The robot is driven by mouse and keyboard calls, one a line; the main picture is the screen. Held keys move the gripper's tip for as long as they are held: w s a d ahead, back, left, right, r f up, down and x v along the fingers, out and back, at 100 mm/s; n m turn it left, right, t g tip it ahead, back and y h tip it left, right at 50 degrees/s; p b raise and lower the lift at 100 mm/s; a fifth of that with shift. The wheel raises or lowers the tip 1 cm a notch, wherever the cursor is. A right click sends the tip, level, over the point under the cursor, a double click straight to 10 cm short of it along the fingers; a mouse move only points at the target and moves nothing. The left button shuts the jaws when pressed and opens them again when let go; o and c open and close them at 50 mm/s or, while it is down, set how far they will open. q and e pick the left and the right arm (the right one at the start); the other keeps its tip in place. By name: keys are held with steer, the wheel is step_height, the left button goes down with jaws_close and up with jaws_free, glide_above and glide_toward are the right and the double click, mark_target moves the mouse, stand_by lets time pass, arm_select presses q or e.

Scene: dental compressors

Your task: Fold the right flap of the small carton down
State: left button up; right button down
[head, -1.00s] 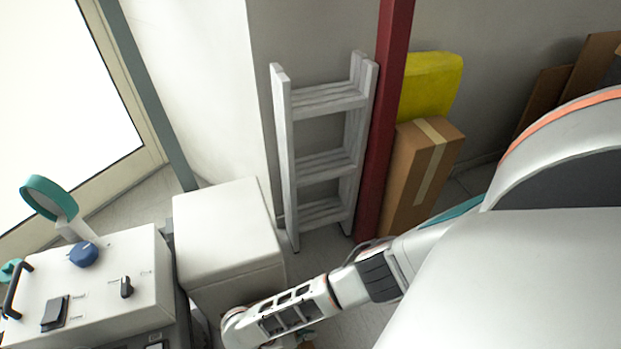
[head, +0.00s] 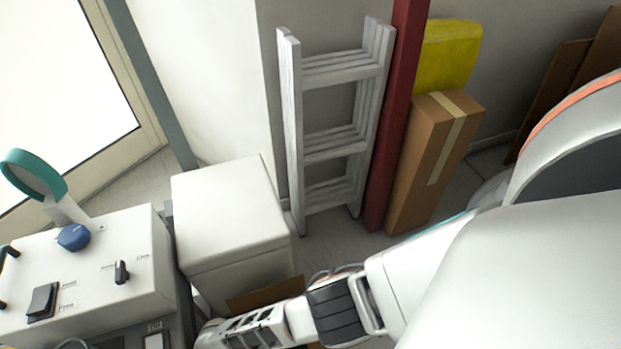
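A piece of brown cardboard (head: 265,296) shows low in the head view, just behind my arm and in front of the white box. It looks like part of a carton, perhaps a flap, but my arm and the bottom picture edge hide the rest. I cannot tell whether it is the small carton's right flap. My arm comes in from the right and crosses in front of it towards the bottom left.
A white box (head: 230,215) stands beside a white control unit (head: 105,265) with knobs at left. A grey ladder (head: 335,125), a red post (head: 396,120), a tall taped brown box (head: 432,165) and a yellow object (head: 447,55) stand by the wall. Some floor is clear before the ladder.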

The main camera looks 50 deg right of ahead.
steer(key=shift+a, duration=0.1)
steer(key=c, duration=2.7)
jaws_free()
steer(key=shift+c, duration=0.2)
steer(key=o, duration=0.4)
